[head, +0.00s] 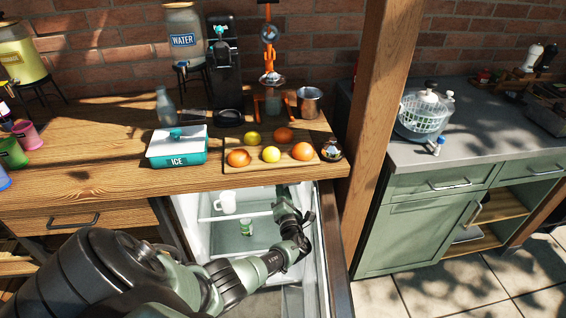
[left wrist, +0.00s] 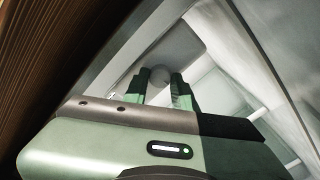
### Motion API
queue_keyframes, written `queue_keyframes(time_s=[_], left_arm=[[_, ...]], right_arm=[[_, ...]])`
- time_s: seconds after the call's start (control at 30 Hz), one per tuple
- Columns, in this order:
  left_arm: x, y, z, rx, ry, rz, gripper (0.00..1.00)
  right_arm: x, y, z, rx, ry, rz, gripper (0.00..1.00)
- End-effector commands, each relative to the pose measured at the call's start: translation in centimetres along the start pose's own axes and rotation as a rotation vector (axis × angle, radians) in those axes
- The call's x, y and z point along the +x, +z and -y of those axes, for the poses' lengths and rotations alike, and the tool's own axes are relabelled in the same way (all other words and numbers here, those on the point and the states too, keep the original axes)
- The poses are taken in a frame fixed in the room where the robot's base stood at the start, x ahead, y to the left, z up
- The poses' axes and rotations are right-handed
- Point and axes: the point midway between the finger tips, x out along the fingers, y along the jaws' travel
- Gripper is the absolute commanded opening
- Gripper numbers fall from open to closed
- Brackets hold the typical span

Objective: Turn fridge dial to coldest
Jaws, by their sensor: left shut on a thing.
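The fridge (head: 188,208) stands open under the wooden counter, its white inside lit. My left arm reaches into it, and my left gripper (head: 283,192) is high inside, near the counter's underside. In the left wrist view, the fridge dial (left wrist: 160,75) is a small round grey-white knob on a pale panel. The two green fingers of my left gripper (left wrist: 160,82) are closed on it from both sides. No dial marking is readable. The dial is hidden in the head view. My right gripper is in neither view.
A white mug (head: 226,203) and a small green-labelled jar (head: 246,228) stand on the fridge shelves, left of my gripper. Above, the counter edge (head: 250,180) runs close over my gripper. The fruit board (head: 292,166) and ice box (head: 177,147) sit on top.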

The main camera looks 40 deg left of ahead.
Motion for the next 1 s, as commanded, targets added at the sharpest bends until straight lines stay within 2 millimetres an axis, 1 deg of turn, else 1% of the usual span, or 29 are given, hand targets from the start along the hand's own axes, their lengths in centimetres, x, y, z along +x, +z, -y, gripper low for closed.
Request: queue_keyframes(time_s=[0.53, 0.57, 0.6, 0.63, 1.0], left_arm=[[-0.09, -0.04, 0.14, 0.027, -0.003, 0.0, 0.0], [-0.09, -0.04, 0.14, 0.027, -0.003, 0.0, 0.29], [-0.1, -0.04, 0.14, 0.027, -0.003, 0.0, 0.4], [-0.09, -0.04, 0.14, 0.027, -0.003, 0.0, 0.48], [-0.02, -0.01, 0.04, 0.027, -0.001, 0.0, 0.48]], right_arm=[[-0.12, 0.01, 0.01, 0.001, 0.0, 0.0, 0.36], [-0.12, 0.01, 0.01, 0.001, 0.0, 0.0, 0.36], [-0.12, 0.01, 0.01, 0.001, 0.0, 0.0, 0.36], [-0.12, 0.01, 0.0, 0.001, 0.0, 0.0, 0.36], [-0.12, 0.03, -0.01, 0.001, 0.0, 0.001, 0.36]])
